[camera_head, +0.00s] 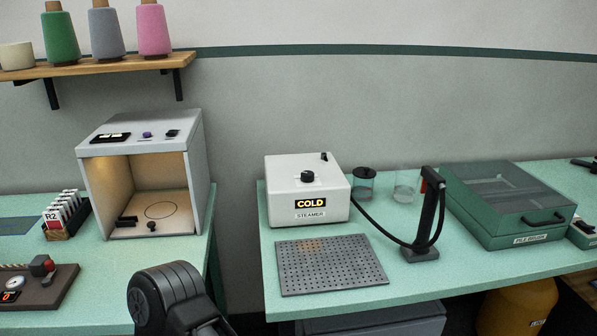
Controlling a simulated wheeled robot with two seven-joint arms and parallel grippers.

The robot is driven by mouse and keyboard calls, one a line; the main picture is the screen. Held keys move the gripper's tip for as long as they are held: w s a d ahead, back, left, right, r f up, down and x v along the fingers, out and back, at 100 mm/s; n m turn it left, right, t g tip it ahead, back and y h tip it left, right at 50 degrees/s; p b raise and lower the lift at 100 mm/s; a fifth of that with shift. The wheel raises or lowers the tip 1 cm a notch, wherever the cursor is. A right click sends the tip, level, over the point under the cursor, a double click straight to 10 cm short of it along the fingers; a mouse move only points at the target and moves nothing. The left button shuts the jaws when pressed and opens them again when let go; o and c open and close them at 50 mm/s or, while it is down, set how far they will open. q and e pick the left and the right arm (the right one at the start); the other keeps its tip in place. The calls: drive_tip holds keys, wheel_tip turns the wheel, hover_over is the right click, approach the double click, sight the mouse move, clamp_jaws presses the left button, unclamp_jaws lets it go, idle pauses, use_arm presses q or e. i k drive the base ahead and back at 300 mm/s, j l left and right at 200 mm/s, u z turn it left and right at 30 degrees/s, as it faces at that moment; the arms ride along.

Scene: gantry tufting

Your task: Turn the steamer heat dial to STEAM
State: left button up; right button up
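The white steamer (286,201) stands on the right-hand green table, labelled STEAMER on its front. Its small display (310,203) reads COLD in yellow. The black heat dial (307,176) sits on its top face; I cannot read its pointer direction or markings. A black hose runs from the steamer to a black wand (428,215) upright on a stand. A dark rounded link of my own arm shows at the bottom, left of centre. Neither gripper's fingers are in view.
A perforated grey plate (332,265) lies in front of the steamer. A dark-lidded jar (364,184) and a clear beaker (405,186) stand behind the hose. A green lidded box (500,215) is at right. A grey light booth (206,165) stands on the left table, across a gap.

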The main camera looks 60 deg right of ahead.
sight(307, 177)
drive_tip(key=z, duration=3.5)
